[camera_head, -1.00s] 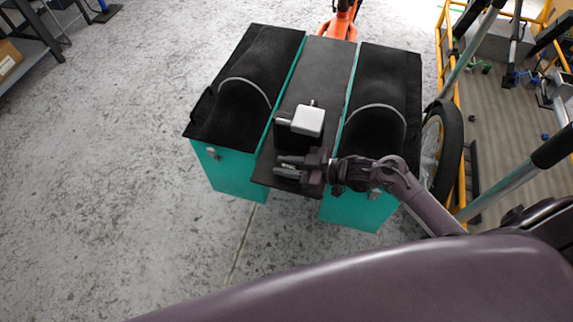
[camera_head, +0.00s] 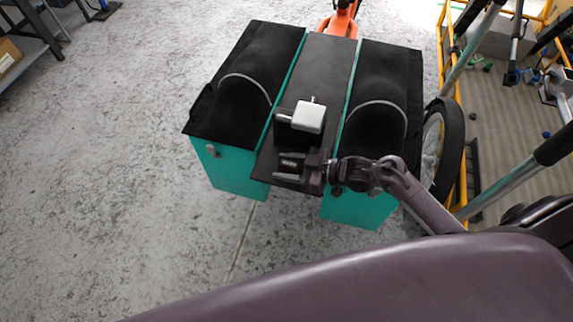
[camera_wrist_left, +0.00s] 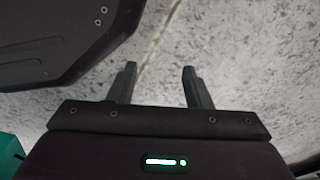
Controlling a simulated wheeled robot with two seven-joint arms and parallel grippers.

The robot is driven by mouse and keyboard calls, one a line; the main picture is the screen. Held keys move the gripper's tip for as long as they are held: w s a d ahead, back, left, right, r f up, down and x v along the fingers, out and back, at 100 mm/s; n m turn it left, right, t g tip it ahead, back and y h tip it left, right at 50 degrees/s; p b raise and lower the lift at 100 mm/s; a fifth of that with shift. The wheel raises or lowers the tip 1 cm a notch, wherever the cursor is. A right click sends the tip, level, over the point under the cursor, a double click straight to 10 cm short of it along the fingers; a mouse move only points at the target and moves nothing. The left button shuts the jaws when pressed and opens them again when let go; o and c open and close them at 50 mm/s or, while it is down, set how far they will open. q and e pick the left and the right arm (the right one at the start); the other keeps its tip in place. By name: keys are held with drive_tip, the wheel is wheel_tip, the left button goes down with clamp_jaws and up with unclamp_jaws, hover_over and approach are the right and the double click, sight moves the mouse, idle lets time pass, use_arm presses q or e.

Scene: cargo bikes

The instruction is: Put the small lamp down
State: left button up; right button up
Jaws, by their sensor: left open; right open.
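The small lamp (camera_head: 289,165) looks like a small dark block with a pale marking, at the near end of the black rack (camera_head: 327,70) in the head view. My right gripper (camera_head: 287,166) is open, with one finger on each side of the lamp. The lamp appears to rest on the rack, though its underside is hidden. My left gripper (camera_wrist_left: 160,86) is open and empty above the grey floor in the left wrist view.
A black device with a white block (camera_head: 309,117) stands on the rack just beyond my right gripper. Teal-sided black bags (camera_head: 240,182) flank the rack. A bike wheel (camera_head: 448,145) and yellow frame are at the right. Floor at the left is clear.

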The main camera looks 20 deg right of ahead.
drive_tip(key=shift+r, duration=0.15)
drive_tip(key=shift+r, duration=0.25)
drive_tip(key=shift+w+r+p, duration=0.1)
drive_tip(key=shift+r+p, duration=0.45)
drive_tip(key=shift+p, duration=0.05)
use_arm(q)
drive_tip(key=s, duration=0.3)
drive_tip(key=shift+s+a+f, duration=0.1)
drive_tip(key=shift+f, duration=0.3)
use_arm(e)
drive_tip(key=v, duration=1.2)
drive_tip(key=shift+f, duration=0.3)
use_arm(q)
drive_tip(key=shift+w, duration=0.2)
